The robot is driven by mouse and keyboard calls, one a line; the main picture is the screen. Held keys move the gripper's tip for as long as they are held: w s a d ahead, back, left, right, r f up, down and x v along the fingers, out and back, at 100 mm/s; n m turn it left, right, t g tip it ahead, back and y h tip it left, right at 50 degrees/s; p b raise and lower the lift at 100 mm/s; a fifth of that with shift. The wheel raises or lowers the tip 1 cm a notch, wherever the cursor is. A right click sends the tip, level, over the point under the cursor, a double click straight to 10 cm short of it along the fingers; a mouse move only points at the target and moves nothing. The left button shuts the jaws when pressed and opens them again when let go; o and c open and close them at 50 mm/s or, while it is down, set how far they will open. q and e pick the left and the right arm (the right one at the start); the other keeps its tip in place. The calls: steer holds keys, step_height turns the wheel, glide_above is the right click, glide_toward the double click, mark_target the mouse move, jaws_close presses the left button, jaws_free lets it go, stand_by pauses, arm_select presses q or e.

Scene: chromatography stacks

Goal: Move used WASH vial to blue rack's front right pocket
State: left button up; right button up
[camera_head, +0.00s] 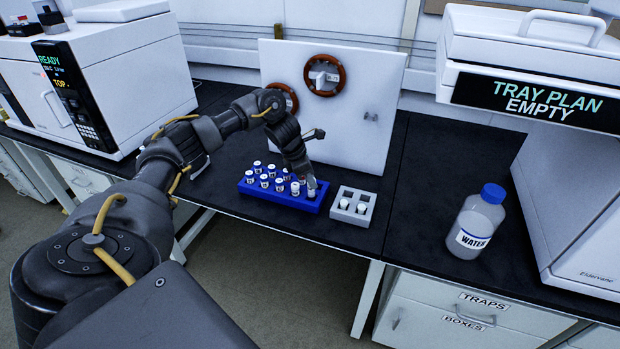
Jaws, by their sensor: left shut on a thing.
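The blue rack (280,200) lies on the black bench in the head view and holds several white-capped vials (265,181). My left gripper (310,184) points down over the rack's right end. It is shut on a small vial (311,194) at the front right corner of the rack. The gripper hides the vial's top, and its label is too small to read. I cannot tell whether the vial is fully seated in the pocket. My right gripper is out of view.
A grey rack (340,213) with a few vials stands just right of the blue rack. A white panel with brown rings (385,95) stands behind. A WATER bottle (475,225) and a white instrument (575,190) are further right. Another instrument (120,80) stands left.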

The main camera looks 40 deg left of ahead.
arm_select(q)
steer(key=shift+f, duration=0.15)
steer(key=shift+f+b, duration=0.75)
steer(key=shift+f, duration=0.25)
steer(key=shift+f+b, duration=0.2)
steer(key=shift+b, duration=0.1)
steer(key=shift+f, duration=0.35)
steer(key=o, duration=1.4)
steer(key=shift+o, duration=0.2)
steer(key=shift+r, duration=0.1)
